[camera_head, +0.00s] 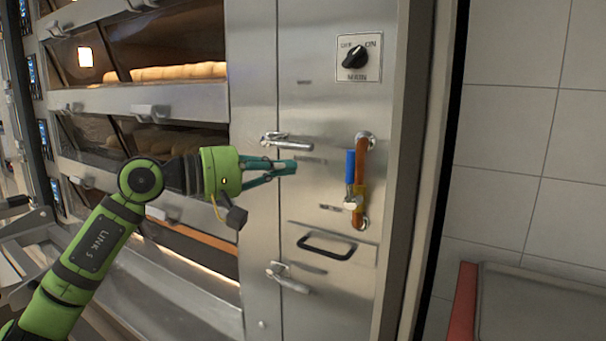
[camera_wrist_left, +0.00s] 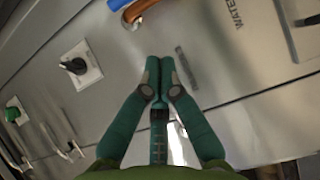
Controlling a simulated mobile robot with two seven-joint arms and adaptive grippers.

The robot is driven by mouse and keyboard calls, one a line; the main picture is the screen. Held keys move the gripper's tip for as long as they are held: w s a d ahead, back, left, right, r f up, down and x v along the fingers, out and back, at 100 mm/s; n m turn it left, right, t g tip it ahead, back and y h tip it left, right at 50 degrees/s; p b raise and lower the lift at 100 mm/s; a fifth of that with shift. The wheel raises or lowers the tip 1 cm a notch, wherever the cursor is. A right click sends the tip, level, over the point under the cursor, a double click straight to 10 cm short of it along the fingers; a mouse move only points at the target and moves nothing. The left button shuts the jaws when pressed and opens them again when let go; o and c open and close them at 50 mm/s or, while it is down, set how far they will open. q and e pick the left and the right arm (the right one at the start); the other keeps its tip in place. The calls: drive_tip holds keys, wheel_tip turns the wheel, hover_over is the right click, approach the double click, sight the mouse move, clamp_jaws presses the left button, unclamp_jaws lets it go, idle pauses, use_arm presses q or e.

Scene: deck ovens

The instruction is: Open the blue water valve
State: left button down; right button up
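The water valve has a blue lever handle (camera_head: 351,166) that stands upright alongside a vertical copper pipe (camera_head: 362,160) on the steel panel. The brass valve body (camera_head: 354,198) is at the lever's lower end. In the left wrist view the blue handle (camera_wrist_left: 118,4) and the pipe (camera_wrist_left: 138,11) are cut off by the top edge. My left gripper (camera_head: 292,167) is to the left of the handle, apart from it. In the left wrist view its two green fingers (camera_wrist_left: 160,66) are together at the tips, with nothing between them. My right gripper is not in view.
A latch handle (camera_head: 287,141) is just above my left gripper. A black drawer handle (camera_head: 326,247) and another latch (camera_head: 287,278) are below. A MAIN switch (camera_head: 355,57) is above the valve. Oven decks with bread (camera_head: 180,72) are at left.

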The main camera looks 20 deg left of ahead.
use_arm(q)
drive_tip(key=s+d+b+v, duration=0.1)
drive_tip(key=v, duration=0.5)
drive_tip(key=shift+r+b, duration=0.2)
drive_tip(key=shift+b, duration=0.2)
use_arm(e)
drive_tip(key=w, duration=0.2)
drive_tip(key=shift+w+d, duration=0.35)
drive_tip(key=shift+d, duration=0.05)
use_arm(q)
drive_tip(key=shift+s+a, duration=0.15)
drive_tip(key=shift+a, duration=0.05)
